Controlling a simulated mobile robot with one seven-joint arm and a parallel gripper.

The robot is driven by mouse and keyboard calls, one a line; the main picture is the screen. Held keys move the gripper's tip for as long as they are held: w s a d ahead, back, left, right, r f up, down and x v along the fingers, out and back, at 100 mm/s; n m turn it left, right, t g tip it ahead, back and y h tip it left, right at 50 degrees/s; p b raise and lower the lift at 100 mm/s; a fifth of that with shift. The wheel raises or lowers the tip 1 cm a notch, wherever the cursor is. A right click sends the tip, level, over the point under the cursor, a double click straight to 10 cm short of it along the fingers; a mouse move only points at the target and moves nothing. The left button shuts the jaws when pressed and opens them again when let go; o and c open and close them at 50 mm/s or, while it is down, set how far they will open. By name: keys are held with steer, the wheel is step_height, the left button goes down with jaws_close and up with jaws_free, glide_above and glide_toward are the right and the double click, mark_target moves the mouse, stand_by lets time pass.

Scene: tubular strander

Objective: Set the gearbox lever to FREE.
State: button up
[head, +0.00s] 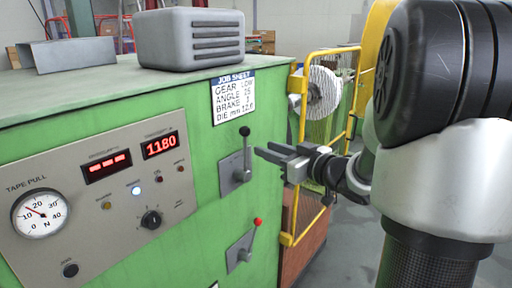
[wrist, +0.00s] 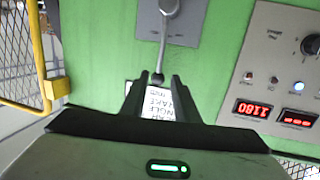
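A lever with a black knob (head: 244,131) stands nearly upright from a grey plate (head: 234,181) on the green machine front. I cannot read any position marks on the plate. My gripper (head: 265,151) is just right of this lever in the head view, fingers pointing at it. In the wrist view, which is upside down, the lever's shaft (wrist: 163,45) and knob show between the tips of my spread gripper fingers (wrist: 156,80). I cannot tell whether they touch. A second lever with a red knob (head: 258,221) tilts up and right on a lower plate.
A panel (head: 105,200) with a dial, buttons and displays, one reading 1180, is at left. A job sheet (head: 233,97) reading GEAR LOW hangs above the levers. A yellow mesh guard (head: 327,110) stands right. A grey ribbed box (head: 190,40) sits on top.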

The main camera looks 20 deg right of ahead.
steer(key=v, duration=0.8)
steer(key=shift+s, duration=0.25)
steer(key=shift+d, duration=0.1)
steer(key=w+a+r+m+t+h+b, duration=0.2)
steer(key=w+a+r+m+h, duration=0.35)
steer(key=r+m, duration=0.2)
steer(key=s+a+f+g, duration=0.2)
steer(key=s+f+g, duration=0.2)
steer(key=s, duration=0.4)
steer(key=s+a+f+n+g+h+p, duration=0.1)
steer(key=s+a+f+g, duration=0.1)
steer(key=s, duration=0.7)
steer(key=s+a+f+n+g+p, duration=0.1)
steer(key=s+a+f+g, duration=0.1)
steer(key=s+f+g, duration=0.3)
steer(key=s+f, duration=0.1)
steer(key=s, duration=0.3)
steer(key=shift+a+f+g, duration=0.15)
steer(key=shift+f+g, duration=0.1)
steer(key=shift+g, duration=0.05)
steer(key=shift+n+h, duration=0.25)
